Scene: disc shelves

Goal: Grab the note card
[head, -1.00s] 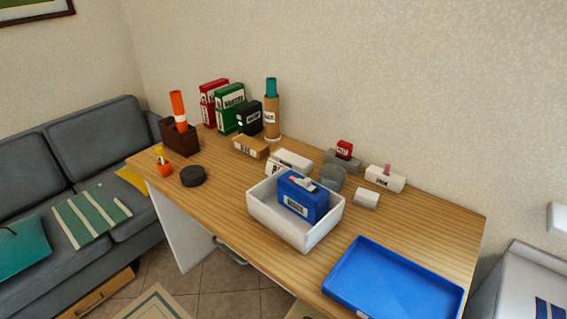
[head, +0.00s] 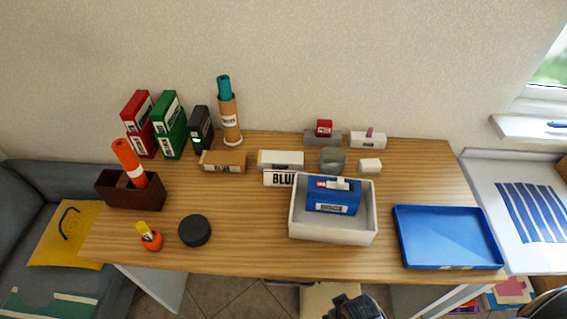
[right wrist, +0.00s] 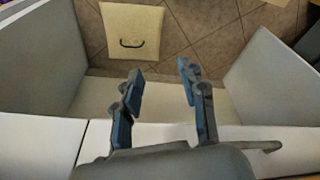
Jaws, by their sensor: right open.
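No item in view is plainly marked as the note card. A white card or label reading "BLUE" (head: 278,179) stands on the desk behind the white bin, partly hidden by it. A small white piece (head: 340,184) lies on top of the blue box (head: 333,199) inside the white bin (head: 333,233). Part of my right arm shows at the bottom edge of the head view, below the desk's front edge. In the right wrist view my right gripper (right wrist: 160,78) is open and empty, fingers apart, with floor tiles beyond. My left gripper is not in view.
A blue tray (head: 447,237) lies at the desk's right. A black disc (head: 195,230), an orange cup (head: 151,240) and a brown holder (head: 128,189) stand at the left. Boxes line the back. A cream panel with a dark handle (right wrist: 131,30) shows below.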

